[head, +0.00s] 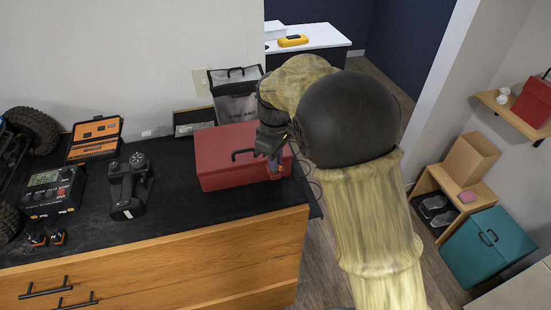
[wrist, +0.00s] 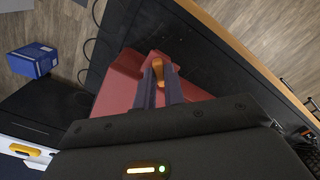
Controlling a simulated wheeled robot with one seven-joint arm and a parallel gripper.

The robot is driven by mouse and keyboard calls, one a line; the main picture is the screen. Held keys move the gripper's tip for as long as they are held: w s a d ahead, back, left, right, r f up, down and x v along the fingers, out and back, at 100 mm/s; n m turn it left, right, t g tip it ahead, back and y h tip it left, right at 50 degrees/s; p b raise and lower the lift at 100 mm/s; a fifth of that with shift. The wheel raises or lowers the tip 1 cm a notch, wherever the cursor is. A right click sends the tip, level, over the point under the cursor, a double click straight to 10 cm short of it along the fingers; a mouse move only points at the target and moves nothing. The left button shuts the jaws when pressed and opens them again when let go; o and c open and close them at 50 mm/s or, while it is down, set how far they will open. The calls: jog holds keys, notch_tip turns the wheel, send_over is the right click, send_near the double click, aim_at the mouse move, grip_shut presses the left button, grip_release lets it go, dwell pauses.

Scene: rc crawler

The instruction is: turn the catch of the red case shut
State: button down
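The red case (head: 222,165) stands on the black worktop near its right end, lid down, with a dark handle on it. It also shows in the wrist view (wrist: 118,82). My gripper (head: 274,164) is at the case's right front, pointing down. In the wrist view its two dark fingers (wrist: 161,72) reach to the case edge. The small orange catch (wrist: 158,68) shows at the fingertips, between them. Whether the fingers press on it cannot be told. In the head view the catch is hidden by my gripper.
A black handheld controller (head: 130,187), a charger (head: 53,191) and an open orange case (head: 95,138) stand left on the worktop (head: 165,220). A grey bag (head: 236,104) is behind the red case. A blue box (wrist: 33,61) lies on the floor.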

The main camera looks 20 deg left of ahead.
jog(key=shift+n, duration=0.4)
jog(key=n, duration=0.3)
jog(key=shift+r+p, duration=0.15)
jog(key=shift+p, duration=0.2)
jog(key=n+p, duration=0.1)
jog(key=n, duration=0.4)
dwell(0.4)
jog(key=c, duration=1.8)
grip_release()
jog(key=shift+o, duration=0.2)
notch_tip(320, 180, up, 17)
jog(key=b, duration=0.1)
jog(key=shift+r, duration=0.15)
